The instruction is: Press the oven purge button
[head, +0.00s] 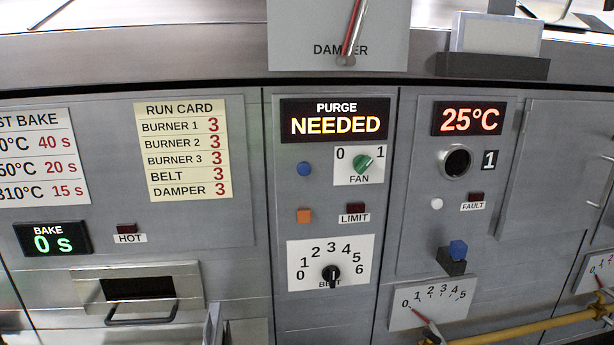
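The middle panel's lit display (335,121) reads "PURGE NEEDED". Neither carries a readable label, so I cannot tell from markings which is the purge button. A green fan knob (363,163) sits between 0 and 1 on a white plate. A dark red LIMIT lamp (355,208) looks unlit. Neither of my grippers can be made out, and nothing touches the buttons.
The right panel has a 25°C display (469,119), a white round button (436,203) and a blue part on a black block (457,251). A yellow pipe (540,325) crosses the lower right. An oven slot with a handle (142,313) and a grey upright piece (213,325) are lower left.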

